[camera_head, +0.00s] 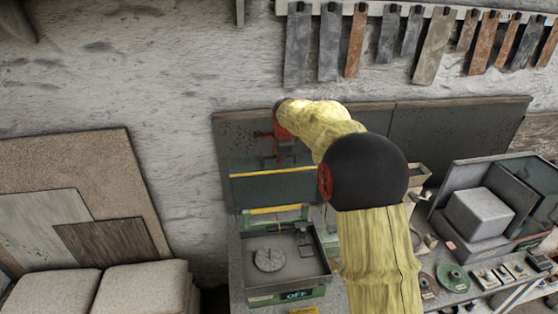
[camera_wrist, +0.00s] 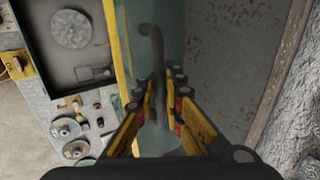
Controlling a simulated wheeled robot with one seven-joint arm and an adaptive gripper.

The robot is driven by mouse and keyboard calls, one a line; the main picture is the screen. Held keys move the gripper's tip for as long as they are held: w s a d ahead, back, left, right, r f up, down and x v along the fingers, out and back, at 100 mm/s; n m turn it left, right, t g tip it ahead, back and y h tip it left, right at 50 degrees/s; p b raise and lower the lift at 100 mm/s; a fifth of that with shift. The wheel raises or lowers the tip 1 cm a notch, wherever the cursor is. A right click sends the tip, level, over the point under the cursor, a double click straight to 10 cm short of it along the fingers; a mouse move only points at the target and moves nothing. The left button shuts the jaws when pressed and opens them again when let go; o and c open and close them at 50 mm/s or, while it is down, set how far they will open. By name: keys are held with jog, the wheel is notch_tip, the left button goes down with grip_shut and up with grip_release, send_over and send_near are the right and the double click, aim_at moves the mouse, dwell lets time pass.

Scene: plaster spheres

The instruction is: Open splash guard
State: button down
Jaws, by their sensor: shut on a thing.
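The splash guard (camera_head: 275,187) is a dark greenish see-through panel with yellow edges. In the head view it stands raised behind the grey machine tray (camera_head: 247,262), against the backboard. In the wrist view the guard (camera_wrist: 138,28) shows its yellow edge on the left and a dark bent rod, its handle (camera_wrist: 157,60), in front of the panel. My gripper (camera_head: 284,152) is at the upper part of the guard. In the wrist view its fingers (camera_wrist: 158,95) are on both sides of the rod's lower end, shut on it. The exact contact is partly hidden.
A grey block (camera_head: 478,212) sits in an open box at right. Small discs and tools lie on the bench. A rough wall is close behind my gripper.

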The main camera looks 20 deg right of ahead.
jog(key=shift+w+r, duration=0.2)
jog(key=shift+r, duration=0.1)
jog(key=c, duration=2.2)
grip_release()
jog(key=shift+s, duration=0.1)
jog(key=shift+c, duration=0.2)
jog(key=shift+f, duration=0.1)
jog(key=v, duration=1.2)
jog(key=shift+s, duration=0.1)
